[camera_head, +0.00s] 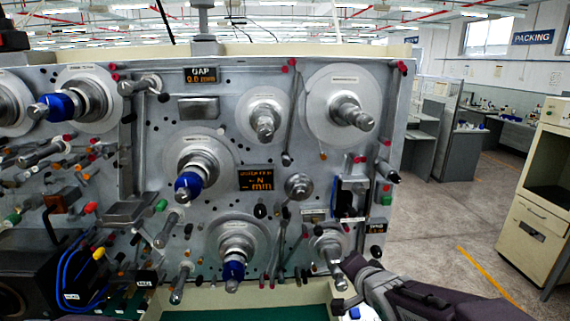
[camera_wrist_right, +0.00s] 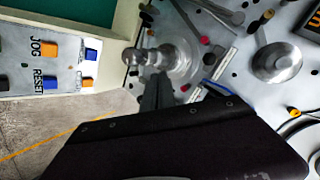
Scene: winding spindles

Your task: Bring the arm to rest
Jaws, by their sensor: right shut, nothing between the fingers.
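My right arm comes in from the lower right of the head view. Its right gripper (camera_head: 350,264) is shut and empty, close to the small lower-right spindle (camera_head: 331,248) on the grey machine panel (camera_head: 285,75). In the right wrist view the shut dark fingers (camera_wrist_right: 157,92) point toward a metal spindle (camera_wrist_right: 150,57), overlapping its lower edge; I cannot tell whether they touch it. A dark cover on my wrist hides the lower middle of that view. My left gripper is not in view.
Several spindles stick out of the panel, including one with a blue collar (camera_head: 233,268) at the bottom. A control box with JOG and RESET buttons (camera_wrist_right: 50,48) stands near the right gripper. A beige cabinet (camera_head: 540,235) stands at the right, with open floor (camera_head: 455,215) before it.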

